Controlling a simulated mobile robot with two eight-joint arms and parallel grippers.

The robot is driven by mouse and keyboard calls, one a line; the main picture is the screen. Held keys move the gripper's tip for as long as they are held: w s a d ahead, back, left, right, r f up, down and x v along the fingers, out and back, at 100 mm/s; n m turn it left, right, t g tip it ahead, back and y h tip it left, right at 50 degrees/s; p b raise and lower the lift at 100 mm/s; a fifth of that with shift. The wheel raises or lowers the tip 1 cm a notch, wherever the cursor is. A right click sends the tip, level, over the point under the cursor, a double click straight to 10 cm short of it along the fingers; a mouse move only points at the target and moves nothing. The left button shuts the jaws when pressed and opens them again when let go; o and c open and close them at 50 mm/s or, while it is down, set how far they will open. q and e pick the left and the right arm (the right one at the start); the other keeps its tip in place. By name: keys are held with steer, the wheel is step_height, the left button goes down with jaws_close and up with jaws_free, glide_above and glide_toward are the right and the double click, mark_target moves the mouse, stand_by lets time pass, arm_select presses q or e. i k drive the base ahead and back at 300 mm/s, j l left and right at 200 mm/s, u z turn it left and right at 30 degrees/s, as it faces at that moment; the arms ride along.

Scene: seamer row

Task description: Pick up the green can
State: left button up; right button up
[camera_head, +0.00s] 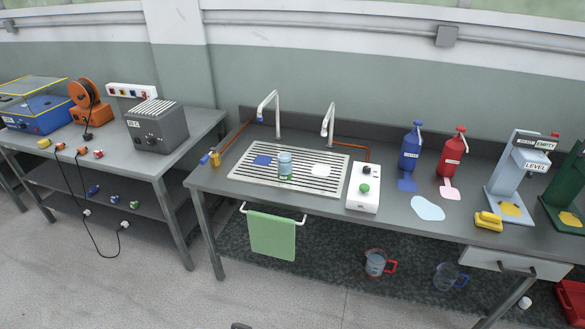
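A small can (285,166), pale blue-green with a green band low on its side, stands upright on the slatted metal drain grate (323,185) of the middle workbench. It is the only can-like thing I see on the grate. A blue flat patch lies to its left and a white one to its right. Neither of my grippers can be made out in the head view. Nothing holds the can.
Two tall taps (270,108) rise behind the grate. A white box with a green button (363,187) stands right of it. Blue (411,150) and red (453,155) bottles stand farther right. A green towel (271,236) hangs on the bench front.

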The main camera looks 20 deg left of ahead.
mark_target(284, 159)
steer(key=i+l, duration=0.1)
steer(key=i, duration=0.4)
steer(key=i+u, duration=0.1)
steer(key=i, duration=0.4)
steer(key=i+l, duration=0.2)
steer(key=i, duration=0.3)
